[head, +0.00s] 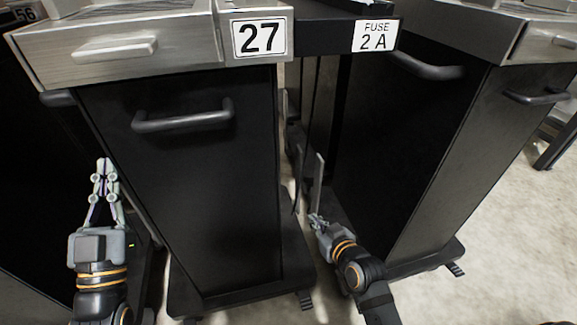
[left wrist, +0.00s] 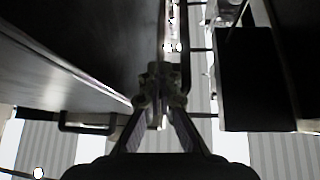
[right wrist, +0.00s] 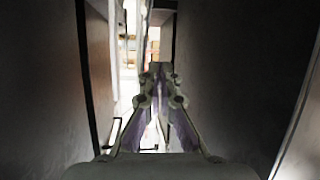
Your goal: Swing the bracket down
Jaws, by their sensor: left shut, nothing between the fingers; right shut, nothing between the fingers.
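A thin grey upright strip (head: 318,178) shows in the gap between the two black cabinets, beside my right gripper's tips; it may be the bracket, but I cannot tell for sure. My right gripper (head: 315,219) is shut and empty, low in the mouth of that gap. In the right wrist view the closed fingers (right wrist: 160,76) point into the narrow space between dark walls. I cannot tell whether they touch the strip. My left gripper (head: 104,166) is shut and empty, left of the cabinet marked 27. Its closed fingers also show in the left wrist view (left wrist: 160,75).
The black cabinet marked 27 (head: 190,195) has a handle (head: 184,118) and stands between my grippers. Another black cabinet (head: 405,150) stands to the right. A dark box labelled FUSE 2 A (head: 330,35) bridges the gap above. Pale floor (head: 500,240) is free at the right.

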